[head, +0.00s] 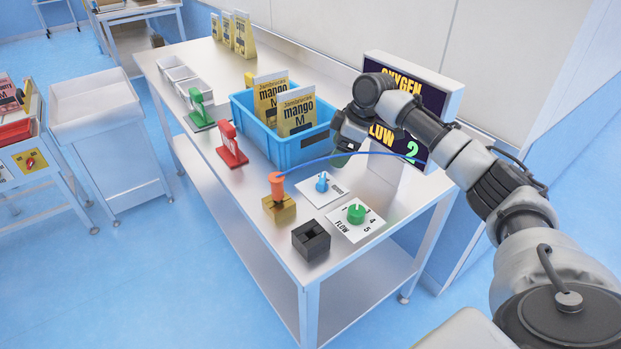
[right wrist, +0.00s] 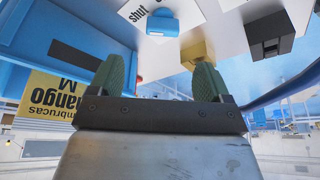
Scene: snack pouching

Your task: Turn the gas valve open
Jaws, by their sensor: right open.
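The gas valve is a blue knob (head: 322,182) on a white plate (head: 335,193) on the steel bench, beside the green flow dial. In the right wrist view the blue knob (right wrist: 158,24) is ahead of the fingers, and its plate (right wrist: 192,14) reads "shut" beside it. My right gripper (head: 342,158) is above and behind the knob in the head view, apart from it. In the wrist view its two green fingers (right wrist: 159,78) are spread with nothing between them. My left gripper is not in view.
A green flow dial (head: 356,214), a black block (head: 311,241) and an orange nozzle (head: 277,183) with a blue hose stand nearby. A blue crate (head: 300,150) of mango pouches is behind. The oxygen display (head: 455,85) shows flow 2.

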